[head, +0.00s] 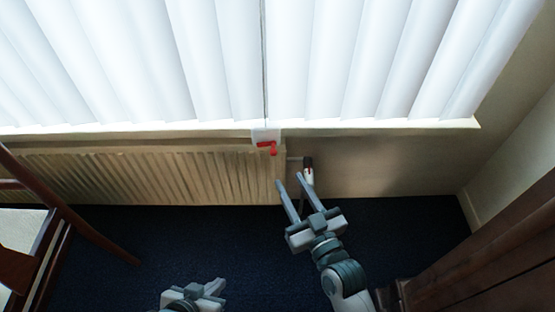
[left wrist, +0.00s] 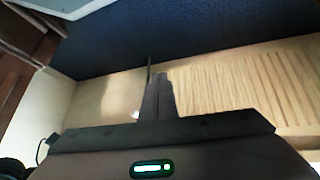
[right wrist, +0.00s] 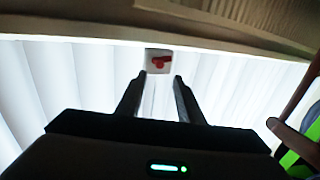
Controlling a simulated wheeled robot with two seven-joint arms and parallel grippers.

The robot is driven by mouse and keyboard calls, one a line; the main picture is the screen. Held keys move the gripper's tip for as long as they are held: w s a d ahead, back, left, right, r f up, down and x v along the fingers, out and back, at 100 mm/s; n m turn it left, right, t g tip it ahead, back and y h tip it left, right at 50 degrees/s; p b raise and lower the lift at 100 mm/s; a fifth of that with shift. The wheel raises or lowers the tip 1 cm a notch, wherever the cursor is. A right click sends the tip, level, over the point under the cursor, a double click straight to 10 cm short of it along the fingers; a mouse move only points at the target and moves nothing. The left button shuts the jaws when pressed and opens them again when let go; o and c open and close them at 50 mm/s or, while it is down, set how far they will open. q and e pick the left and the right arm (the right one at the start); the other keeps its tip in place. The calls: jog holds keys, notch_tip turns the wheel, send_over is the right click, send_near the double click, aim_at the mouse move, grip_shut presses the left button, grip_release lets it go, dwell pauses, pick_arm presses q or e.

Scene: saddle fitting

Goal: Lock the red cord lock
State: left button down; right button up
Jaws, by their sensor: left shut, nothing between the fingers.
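The red cord lock (head: 270,148) sits on a small white plate (head: 264,134) at the bottom edge of the blinds, with a cord running up from it. In the right wrist view the red lock (right wrist: 161,62) and its white plate (right wrist: 152,54) appear just beyond the gap between my fingertips. My right gripper (head: 289,180) is open and empty, below and right of the lock in the head view, apart from it. My left gripper (head: 221,284) is shut and empty, low at the bottom of the head view. Its closed fingers (left wrist: 158,78) show in the left wrist view.
White vertical blinds (head: 180,60) fill the top. A ribbed radiator (head: 150,175) stands below the sill, with a brown-topped valve (head: 308,162) beyond my right gripper. Wooden furniture stands at left (head: 70,225) and right (head: 500,250). Dark blue carpet (head: 130,290) lies open.

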aim_at(275, 155)
jog(key=x, duration=0.9)
jog(key=shift+w+b, duration=0.1)
jog(key=shift+b, duration=0.2)
jog(key=shift+c, duration=0.4)
grip_shut()
